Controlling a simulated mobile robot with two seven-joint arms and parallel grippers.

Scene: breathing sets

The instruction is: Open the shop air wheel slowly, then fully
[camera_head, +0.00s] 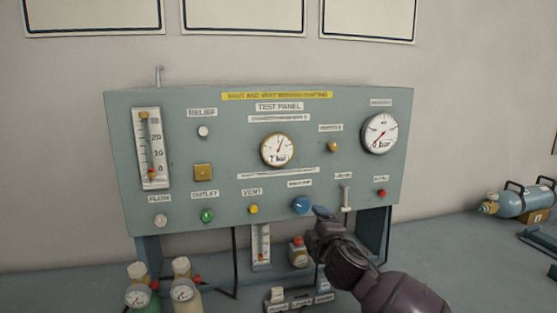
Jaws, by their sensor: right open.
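A grey-blue test panel (225,170) stands upright on the bench against the wall. A round blue wheel (301,204) is on its lower row, right of the middle, under a small label (300,184) too blurred to read surely. It looks like the shop air wheel. My right gripper (319,213) reaches in from the lower right, with its tip just right of and below the blue wheel. It is open; I cannot tell whether it touches the wheel. My left gripper is not in view.
The yellow vent knob (254,209) and green outlet knob (207,215) lie left of the wheel, a white lever (346,198) and red knob (381,193) right. Gauged cylinders (182,292) stand at front left. A blue cylinder (522,202) lies at far right.

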